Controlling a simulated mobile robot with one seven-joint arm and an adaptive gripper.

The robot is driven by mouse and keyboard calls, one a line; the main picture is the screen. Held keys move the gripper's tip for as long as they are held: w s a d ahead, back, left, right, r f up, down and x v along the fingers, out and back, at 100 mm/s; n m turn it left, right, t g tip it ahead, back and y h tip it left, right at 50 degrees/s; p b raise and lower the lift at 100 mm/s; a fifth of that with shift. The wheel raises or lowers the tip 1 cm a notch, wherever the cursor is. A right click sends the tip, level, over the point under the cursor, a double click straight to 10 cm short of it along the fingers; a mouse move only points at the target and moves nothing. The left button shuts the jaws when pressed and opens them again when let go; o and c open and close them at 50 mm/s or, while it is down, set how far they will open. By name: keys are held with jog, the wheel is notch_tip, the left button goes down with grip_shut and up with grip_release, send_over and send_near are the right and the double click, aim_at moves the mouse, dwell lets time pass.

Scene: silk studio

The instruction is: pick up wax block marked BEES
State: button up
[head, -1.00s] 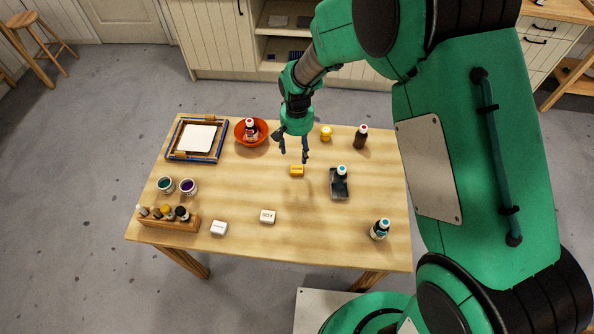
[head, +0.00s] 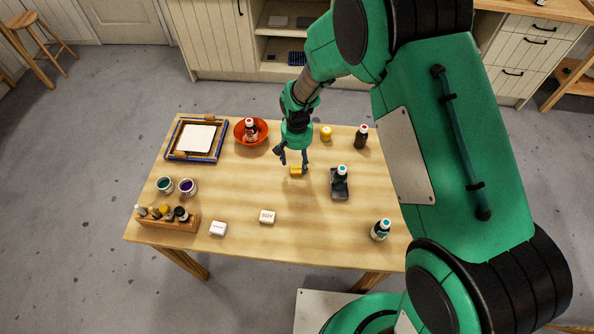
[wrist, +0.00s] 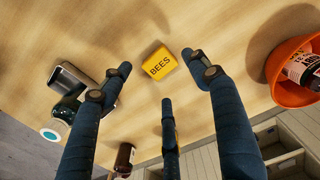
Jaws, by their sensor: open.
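The yellow wax block marked BEES (head: 297,170) lies on the wooden table, right of the middle. In the wrist view the block (wrist: 160,64) shows its BEES lettering, upper centre, between and just beyond my spread fingers. My gripper (head: 293,166) is open and points down, close above the block. In the wrist view my gripper (wrist: 158,74) has two fingers to the left and right of the block and a third finger below it. I see no contact with the block, and nothing is held.
A grey tray (head: 340,194) with a bottle stands right of the block. An orange bowl (head: 240,141) holding a bottle is behind left. A yellow jar (head: 326,134) and dark bottle (head: 361,138) stand behind. SOY (head: 267,217) and white (head: 218,229) blocks lie in front. The table's middle left is clear.

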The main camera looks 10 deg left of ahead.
aim_at(297, 169)
jog(key=shift+f+b, duration=0.45)
jog(key=shift+f, duration=2.1)
jog(key=c, duration=1.2)
